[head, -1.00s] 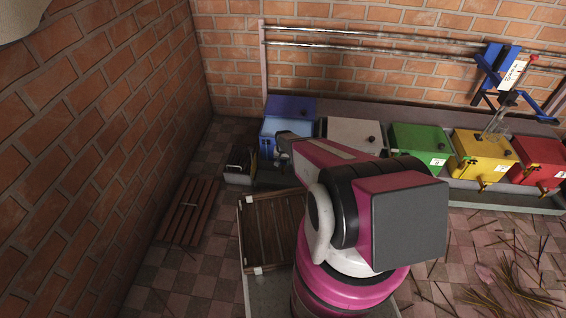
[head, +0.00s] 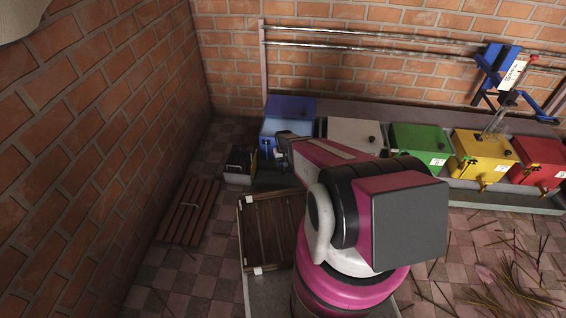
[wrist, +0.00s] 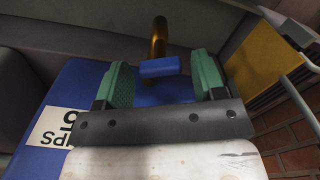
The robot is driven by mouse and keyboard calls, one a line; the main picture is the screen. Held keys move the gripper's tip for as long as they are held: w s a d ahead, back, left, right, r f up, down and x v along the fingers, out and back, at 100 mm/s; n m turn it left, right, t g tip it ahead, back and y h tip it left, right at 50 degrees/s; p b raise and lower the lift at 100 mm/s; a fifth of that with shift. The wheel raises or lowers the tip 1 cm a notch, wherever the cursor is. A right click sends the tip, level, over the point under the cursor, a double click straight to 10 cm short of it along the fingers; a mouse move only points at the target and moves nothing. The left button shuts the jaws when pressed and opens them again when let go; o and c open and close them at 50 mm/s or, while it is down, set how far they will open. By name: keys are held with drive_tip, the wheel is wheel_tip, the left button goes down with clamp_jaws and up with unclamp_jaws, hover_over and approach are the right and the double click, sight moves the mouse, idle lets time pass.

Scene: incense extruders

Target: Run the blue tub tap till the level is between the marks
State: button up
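The blue tub (head: 275,134) stands at the left end of the row, with its darker blue lid (head: 291,107) behind its lit top. In the wrist view the tub's blue side (wrist: 72,85) carries a white label (wrist: 52,126). A brass tap spout (wrist: 158,38) with a blue handle (wrist: 160,67) shows ahead of my gripper (wrist: 163,78). My gripper's green fingers are apart, one on each side of the handle, and I see a gap at both sides. In the head view my arm hides the fingers and the tap. No level or marks can be made out.
White (head: 352,132), green (head: 420,140), yellow (head: 483,150) and red (head: 540,155) tubs continue the row rightward. A dark box (head: 238,165) and a slatted board (head: 188,212) lie left, by the brick wall. A wooden crate (head: 268,230) is close in front. A yellow panel (wrist: 262,65) shows in the wrist view.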

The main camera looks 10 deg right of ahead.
drive_tip(key=shift+r, duration=0.1)
wheel_tip(320, 180, up, 11)
drive_tip(key=shift+f, duration=0.2)
idle(0.5)
drive_tip(key=s+r, duration=1)
drive_tip(key=r, duration=0.3)
drive_tip(key=s+r+m, duration=0.1)
drive_tip(key=s+r, duration=1)
drive_tip(key=r, duration=0.2)
drive_tip(key=shift+s+r, duration=0.15)
drive_tip(key=shift+s, duration=0.1)
drive_tip(key=shift+d, duration=0.1)
idle(1.4)
